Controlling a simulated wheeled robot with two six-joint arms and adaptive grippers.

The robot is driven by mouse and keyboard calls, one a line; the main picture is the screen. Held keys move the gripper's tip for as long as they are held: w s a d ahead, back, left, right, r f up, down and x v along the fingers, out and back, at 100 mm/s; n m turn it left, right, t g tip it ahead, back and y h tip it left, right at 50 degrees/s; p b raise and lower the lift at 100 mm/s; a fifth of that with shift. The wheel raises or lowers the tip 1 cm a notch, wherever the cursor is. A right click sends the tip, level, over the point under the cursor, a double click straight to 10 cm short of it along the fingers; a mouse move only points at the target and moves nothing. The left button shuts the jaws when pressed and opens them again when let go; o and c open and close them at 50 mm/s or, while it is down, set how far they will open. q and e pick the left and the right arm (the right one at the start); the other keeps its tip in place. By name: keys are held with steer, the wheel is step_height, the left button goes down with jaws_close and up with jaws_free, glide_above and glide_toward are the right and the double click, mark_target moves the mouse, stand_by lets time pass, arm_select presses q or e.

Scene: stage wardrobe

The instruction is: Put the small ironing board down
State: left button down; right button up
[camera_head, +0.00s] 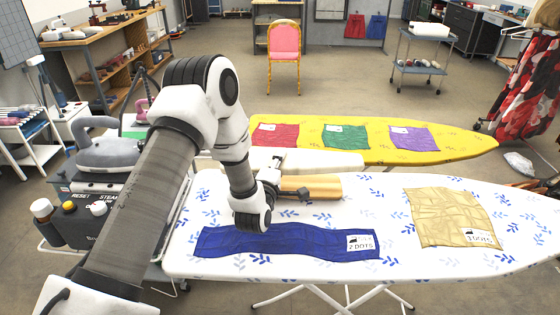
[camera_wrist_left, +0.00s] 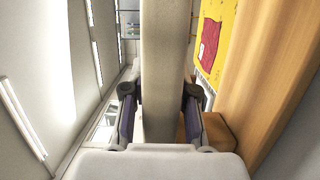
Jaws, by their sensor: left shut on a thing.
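The small ironing board has a pale padded top (camera_head: 335,163) and a wooden lower part (camera_head: 318,187). It is over the far side of the large white ironing board with blue leaves (camera_head: 400,268). My left gripper (camera_head: 276,188) is shut on it; the left wrist view shows the pale padded part (camera_wrist_left: 166,75) between the two fingers, with the wood (camera_wrist_left: 262,90) to the right. My arm hides its left end. I cannot tell whether its base touches the large board. My right gripper is not in view.
On the white board lie a blue cloth (camera_head: 285,242) and a gold cloth (camera_head: 450,215). Behind is a yellow board (camera_head: 465,145) with red, green and purple cloths. A steam iron (camera_head: 105,150) stands on the left. The white board has bare room between its cloths.

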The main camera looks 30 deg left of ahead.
arm_select(q)
steer(key=shift+r, duration=0.1)
steer(key=c, duration=0.9)
jaws_free()
steer(key=shift+s, duration=0.1)
steer(key=b+v, duration=0.3)
steer(key=v, duration=0.8)
steer(key=shift+s+d, duration=0.15)
steer(key=shift+s, duration=0.3)
